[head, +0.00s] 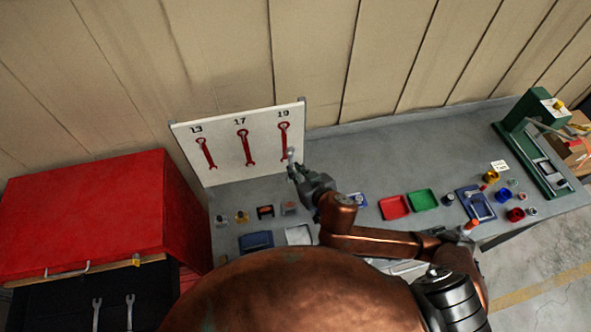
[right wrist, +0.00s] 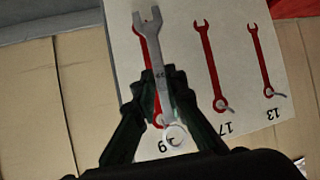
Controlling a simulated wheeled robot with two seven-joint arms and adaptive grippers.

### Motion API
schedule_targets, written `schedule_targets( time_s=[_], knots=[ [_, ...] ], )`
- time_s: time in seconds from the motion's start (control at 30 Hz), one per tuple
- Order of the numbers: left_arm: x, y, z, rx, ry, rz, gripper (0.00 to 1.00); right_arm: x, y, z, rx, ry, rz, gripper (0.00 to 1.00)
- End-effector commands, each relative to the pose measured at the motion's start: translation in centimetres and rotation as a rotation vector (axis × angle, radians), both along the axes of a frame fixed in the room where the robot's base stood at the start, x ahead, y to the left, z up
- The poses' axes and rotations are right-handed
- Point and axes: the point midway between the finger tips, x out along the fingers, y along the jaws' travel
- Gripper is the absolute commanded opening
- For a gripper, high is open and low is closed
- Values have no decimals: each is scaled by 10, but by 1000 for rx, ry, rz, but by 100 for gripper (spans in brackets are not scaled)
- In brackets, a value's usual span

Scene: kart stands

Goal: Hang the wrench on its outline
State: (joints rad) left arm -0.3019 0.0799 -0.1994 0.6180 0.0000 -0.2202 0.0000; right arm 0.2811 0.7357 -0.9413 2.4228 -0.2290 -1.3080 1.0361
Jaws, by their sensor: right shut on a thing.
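My right gripper (head: 294,171) is in front of the lower end of the red 19 outline (head: 284,135) on the white board (head: 220,155). It is shut on a grey wrench (head: 291,154). In the right wrist view, the wrench (right wrist: 153,60) lies between my fingertips (right wrist: 172,102), in front of the 19 outline (right wrist: 139,62) and slightly offset from it. Its ring end is toward the 19 label and its open end points away. I cannot tell whether the ring is on a peg. The 17 outline (right wrist: 209,60) and 13 outline (right wrist: 260,60) are bare. My left gripper is not in view.
A red cabinet (head: 90,215) stands left, with two wrenches (head: 97,312) on a dark surface below. The grey bench (head: 400,150) holds a red tray (head: 394,207), a green tray (head: 422,199), small parts and a green machine (head: 530,150). Bench space behind the trays is clear.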

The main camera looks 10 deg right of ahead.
Motion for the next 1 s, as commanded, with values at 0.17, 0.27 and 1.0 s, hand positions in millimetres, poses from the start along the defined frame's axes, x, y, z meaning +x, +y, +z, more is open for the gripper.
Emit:
schedule_targets(
  time_s=[0.17,0.27,1.0],
  knots=[
    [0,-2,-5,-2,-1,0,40,10,0,-1,-1,-2,0,0],
    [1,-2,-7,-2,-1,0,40,16,-1,-1,-2,-3,-1,0],
    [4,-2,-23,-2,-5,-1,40,59,-1,-6,-2,-2,-1,0]
  ],
)
